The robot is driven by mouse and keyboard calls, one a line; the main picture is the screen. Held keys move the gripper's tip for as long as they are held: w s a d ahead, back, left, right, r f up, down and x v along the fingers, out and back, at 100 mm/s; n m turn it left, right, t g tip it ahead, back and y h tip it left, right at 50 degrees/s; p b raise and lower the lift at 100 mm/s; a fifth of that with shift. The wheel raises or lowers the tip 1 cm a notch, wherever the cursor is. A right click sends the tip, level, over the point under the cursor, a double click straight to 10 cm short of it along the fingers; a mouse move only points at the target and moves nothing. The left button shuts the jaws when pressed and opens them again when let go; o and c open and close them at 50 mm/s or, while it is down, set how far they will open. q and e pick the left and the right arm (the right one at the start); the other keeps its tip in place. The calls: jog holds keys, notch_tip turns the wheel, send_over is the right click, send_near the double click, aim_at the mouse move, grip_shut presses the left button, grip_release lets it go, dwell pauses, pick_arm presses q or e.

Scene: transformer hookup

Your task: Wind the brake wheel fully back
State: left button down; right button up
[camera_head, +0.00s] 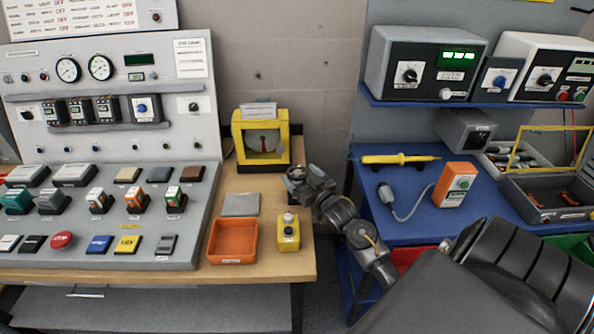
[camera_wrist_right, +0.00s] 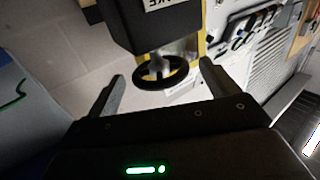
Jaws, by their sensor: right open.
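The brake wheel, a black ring with a light hub (camera_wrist_right: 176,76), is in the middle of the right wrist view. It sits below a dark housing (camera_wrist_right: 152,25) with a white label, partly cut off, that ends in "KE". My right gripper (camera_wrist_right: 162,70) is open, with one finger on each side of the wheel and a visible gap to each. Depth between fingertips and wheel is hard to judge. In the head view my right gripper (camera_head: 299,178) is beside the yellow-framed box (camera_head: 284,148) on the wooden bench; the wheel cannot be made out clearly there. My left gripper is not in view.
An orange tray (camera_head: 232,260), a grey plate (camera_head: 241,204) and a yellow button box (camera_head: 288,234) lie on the bench near my right arm. A control panel (camera_head: 190,135) stands at left. A blue table (camera_head: 400,205) at right holds a yellow probe (camera_head: 398,159) and an orange box (camera_head: 455,186).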

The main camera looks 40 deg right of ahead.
jog(key=shift+w, duration=0.6)
jog(key=shift+w+d, duration=0.1)
jog(key=shift+w, duration=0.45)
jog(key=shift+c, duration=0.7)
jog(key=c, duration=0.9)
jog(key=shift+o, duration=0.2)
jog(key=shift+d+n+y, duration=0.1)
jog(key=shift+n+y, duration=0.4)
jog(key=shift+y, duration=0.3)
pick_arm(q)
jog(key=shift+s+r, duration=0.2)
pick_arm(e)
jog(key=shift+n+y, duration=0.8)
jog(key=shift+y, duration=0.4)
